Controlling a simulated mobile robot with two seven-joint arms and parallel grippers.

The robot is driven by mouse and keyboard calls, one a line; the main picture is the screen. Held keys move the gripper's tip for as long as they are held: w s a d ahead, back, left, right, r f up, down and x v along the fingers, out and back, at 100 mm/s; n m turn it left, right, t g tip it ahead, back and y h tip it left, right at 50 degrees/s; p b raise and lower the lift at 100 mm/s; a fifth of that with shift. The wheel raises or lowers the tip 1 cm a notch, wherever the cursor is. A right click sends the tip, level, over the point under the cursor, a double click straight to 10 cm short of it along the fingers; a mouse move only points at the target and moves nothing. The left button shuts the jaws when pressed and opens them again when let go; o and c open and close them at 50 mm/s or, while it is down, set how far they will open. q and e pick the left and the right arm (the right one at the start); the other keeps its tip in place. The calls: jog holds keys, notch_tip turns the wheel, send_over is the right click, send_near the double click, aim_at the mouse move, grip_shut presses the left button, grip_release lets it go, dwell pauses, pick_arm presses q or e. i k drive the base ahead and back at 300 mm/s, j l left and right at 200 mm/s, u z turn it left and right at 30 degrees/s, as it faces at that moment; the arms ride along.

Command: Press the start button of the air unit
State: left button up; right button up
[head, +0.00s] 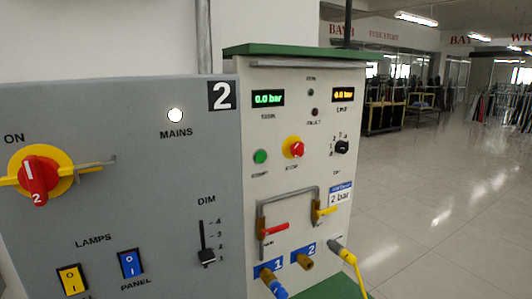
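The air unit (255,200) is a pale cabinet with a green top in the middle of the head view. Its round green button (260,157) is on the left of the front, with a small blurred label below it that seems to read START. Nothing covers the button. A red stop knob (295,148) on a yellow base sits to its right. A green display (268,98) reads 0.0 bar. An amber display (344,95) is too small to read surely. Two small lamps between the displays look dark. Neither of my grippers is in view.
A grey switch panel (130,190) with a red rotary switch (38,175) stands left of the unit. Low on the unit are red (272,230) and yellow levers (326,211), a blue hose end (277,289) and a yellow hose (351,262). Open floor (440,200) lies right.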

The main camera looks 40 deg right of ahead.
aim_at(260, 156)
jog(key=z, duration=1.35)
